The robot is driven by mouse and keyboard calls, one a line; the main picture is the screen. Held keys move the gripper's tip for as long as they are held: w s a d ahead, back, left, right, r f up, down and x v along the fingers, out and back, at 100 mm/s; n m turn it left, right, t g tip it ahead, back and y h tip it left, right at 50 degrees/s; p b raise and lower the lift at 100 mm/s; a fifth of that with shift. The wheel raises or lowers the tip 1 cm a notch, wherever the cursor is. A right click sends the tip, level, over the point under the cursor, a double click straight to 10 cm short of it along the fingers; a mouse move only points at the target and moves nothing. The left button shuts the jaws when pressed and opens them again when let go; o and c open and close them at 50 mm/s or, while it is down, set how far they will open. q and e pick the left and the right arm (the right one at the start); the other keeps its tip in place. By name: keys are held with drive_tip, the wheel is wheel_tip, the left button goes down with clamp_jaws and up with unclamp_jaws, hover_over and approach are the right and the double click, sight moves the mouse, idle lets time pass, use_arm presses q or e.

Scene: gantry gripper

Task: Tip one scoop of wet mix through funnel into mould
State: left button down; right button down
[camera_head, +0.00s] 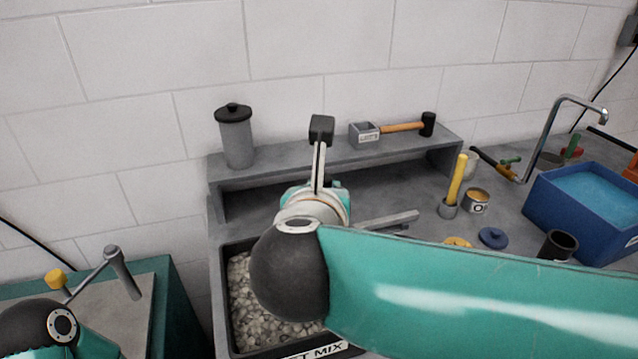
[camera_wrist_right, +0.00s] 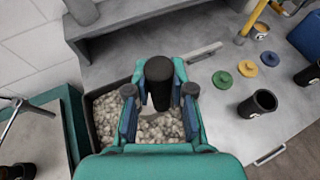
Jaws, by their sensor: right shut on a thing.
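The tray of mix (camera_head: 350,347) has a dark rim, grey pebbly contents and a label reading "T MIX". It also shows in the wrist view (camera_wrist_right: 88,120). My right gripper (camera_wrist_right: 159,112) is above the tray, shut on a thick dark handle (camera_wrist_right: 158,75). The handle's lower end and any scoop bowl are hidden or unclear. In the head view my right arm crosses the tray and hides the gripper's jaws. My left arm shows at the lower left, but its gripper is out of frame. I cannot make out a funnel or identify the mould.
A raised shelf (camera_head: 290,155) holds a lidded grey canister (camera_head: 236,138), a labelled grey box (camera_head: 364,134) and a mallet (camera_head: 428,124). Black cups (camera_wrist_right: 258,103), coloured discs (camera_wrist_right: 222,79) and a blue water basin (camera_head: 580,200) stand right. A bench (camera_head: 160,290) stands left.

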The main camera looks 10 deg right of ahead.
drive_tip(key=shift+s+f+b, duration=0.1)
drive_tip(key=shift+f+b, duration=0.6)
drive_tip(key=shift+f, duration=0.15)
wheel_tip(320, 180, down, 12)
drive_tip(key=b, duration=0.9)
drive_tip(key=shift+s+a+p, duration=0.65)
drive_tip(key=shift+a+p, duration=1)
drive_tip(key=shift+a, duration=1.95)
drive_tip(key=d+r+p, duration=0.1)
drive_tip(key=r+p, duration=0.3)
drive_tip(key=r, duration=0.4)
drive_tip(key=d+r+p, duration=0.2)
drive_tip(key=r+p, duration=0.3)
drive_tip(key=r, duration=0.2)
drive_tip(key=shift+w+d+r, duration=0.3)
drive_tip(key=shift+w+r, duration=0.05)
drive_tip(key=shift+r, duration=0.05)
